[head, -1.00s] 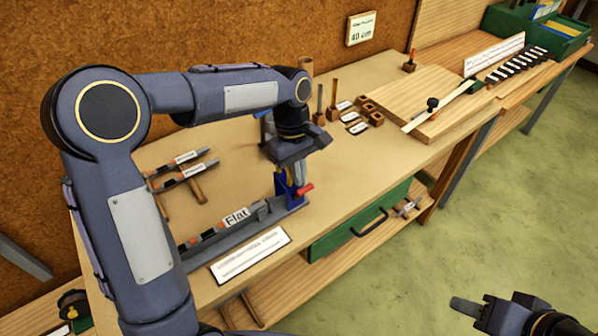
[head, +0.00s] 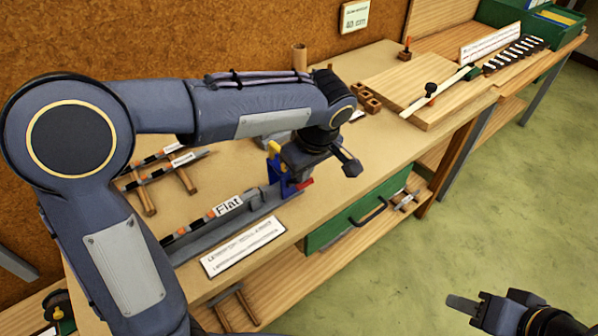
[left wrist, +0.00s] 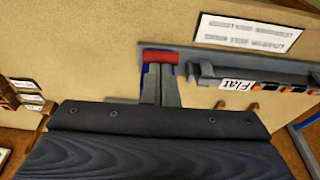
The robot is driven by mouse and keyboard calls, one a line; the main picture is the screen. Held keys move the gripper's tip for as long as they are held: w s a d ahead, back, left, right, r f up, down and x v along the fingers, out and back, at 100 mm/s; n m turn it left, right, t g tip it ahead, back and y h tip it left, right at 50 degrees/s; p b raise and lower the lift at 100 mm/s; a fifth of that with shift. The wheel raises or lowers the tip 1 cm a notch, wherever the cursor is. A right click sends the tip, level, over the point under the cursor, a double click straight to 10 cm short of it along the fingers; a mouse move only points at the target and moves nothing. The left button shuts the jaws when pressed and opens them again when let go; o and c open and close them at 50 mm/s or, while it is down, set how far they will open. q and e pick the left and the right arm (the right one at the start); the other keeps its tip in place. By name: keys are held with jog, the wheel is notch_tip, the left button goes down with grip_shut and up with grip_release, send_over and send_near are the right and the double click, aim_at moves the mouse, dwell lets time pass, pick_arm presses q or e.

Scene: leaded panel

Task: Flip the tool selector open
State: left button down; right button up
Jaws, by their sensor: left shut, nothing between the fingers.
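The tool selector appears as a long grey rail (head: 245,222) on the bench, with a "Flat" label (head: 229,204). Its far end has a blue upright bracket (head: 279,178) and a red tab (head: 304,183). My left gripper (left wrist: 158,88) is shut and empty at that end. In the left wrist view its fingertips are beside the red tab (left wrist: 160,57), and part of the blue bracket shows behind them. I cannot tell whether they touch. In the head view the gripper body hides the fingertips. My right gripper (head: 468,306) is low at the right, away from the bench; its opening is unclear.
Two labelled tools (head: 172,168) lie on wooden supports left of the rail. A white text card (head: 243,247) lies in front. A green drawer (head: 350,220) is below the bench edge. Small wooden blocks (head: 367,98) and a board (head: 425,88) are further right.

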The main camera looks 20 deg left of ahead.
aim_at(306, 185)
pick_arm(q)
jog(key=f+t+y+b, duration=0.1)
jog(key=b, duration=0.1)
jog(key=s+d+f+t+y+b, duration=0.1)
jog(key=b, duration=0.2)
jog(key=d+f+t+y+b, duration=0.1)
jog(key=y+b, duration=0.1)
jog(key=shift+s+d+b, duration=0.1)
jog(key=shift+s+b, duration=0.3)
jog(key=shift+w, duration=0.1)
jog(key=shift+w+a+r, duration=0.1)
jog(key=shift+w+a, duration=0.3)
jog(key=shift+a, duration=0.2)
jog(key=shift+r, duration=0.1)
